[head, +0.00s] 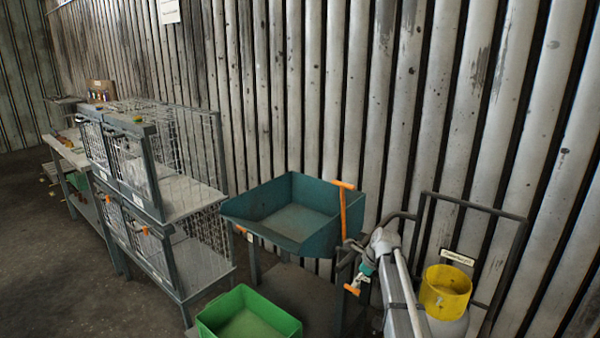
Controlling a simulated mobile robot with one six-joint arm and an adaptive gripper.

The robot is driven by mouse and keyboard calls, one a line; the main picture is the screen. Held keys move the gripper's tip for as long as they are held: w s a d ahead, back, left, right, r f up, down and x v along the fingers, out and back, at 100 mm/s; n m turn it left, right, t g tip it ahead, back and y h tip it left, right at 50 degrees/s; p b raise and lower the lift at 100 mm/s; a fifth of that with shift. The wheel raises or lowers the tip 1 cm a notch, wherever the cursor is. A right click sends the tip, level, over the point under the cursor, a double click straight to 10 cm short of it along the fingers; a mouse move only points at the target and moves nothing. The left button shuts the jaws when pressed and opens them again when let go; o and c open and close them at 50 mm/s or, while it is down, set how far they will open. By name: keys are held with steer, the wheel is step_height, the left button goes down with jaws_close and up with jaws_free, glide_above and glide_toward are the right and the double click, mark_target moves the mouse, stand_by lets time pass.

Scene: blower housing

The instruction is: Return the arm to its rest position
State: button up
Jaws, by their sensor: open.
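My arm (397,290), pale grey with a teal joint cap, rises from the bottom edge at the lower right. It bends over at its upper end. My gripper (352,248) appears as small dark jaws at that end, beside the right side of the teal bin. The jaws look open, with nothing visible between them. Whether they touch anything behind them is hard to tell. The base of my arm is out of view.
The teal open bin (295,216) stands on a stand, with an upright orange handle (343,208) near my gripper. A green crate (248,315) sits below. A yellow-collared cylinder (445,291) stands close right. Wire cages (165,150) are left; corrugated wall behind. Floor (60,270) is clear at left.

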steer(key=s+a+r+n+h+p, duration=0.1)
steer(key=s+r+n+p, duration=0.2)
steer(key=s+n, duration=0.5)
steer(key=s+a+r+n+g+h+p, duration=0.1)
steer(key=s+a+r+n+p, duration=0.1)
steer(key=s+n, duration=0.6)
steer(key=s+a+r+n+g+h+p, duration=0.1)
steer(key=s+r+n+p, duration=0.3)
steer(key=s+n, duration=0.5)
steer(key=shift+a+r+h+p, duration=0.2)
steer(key=shift+a+h+p, duration=0.15)
steer(key=shift+p, duration=0.3)
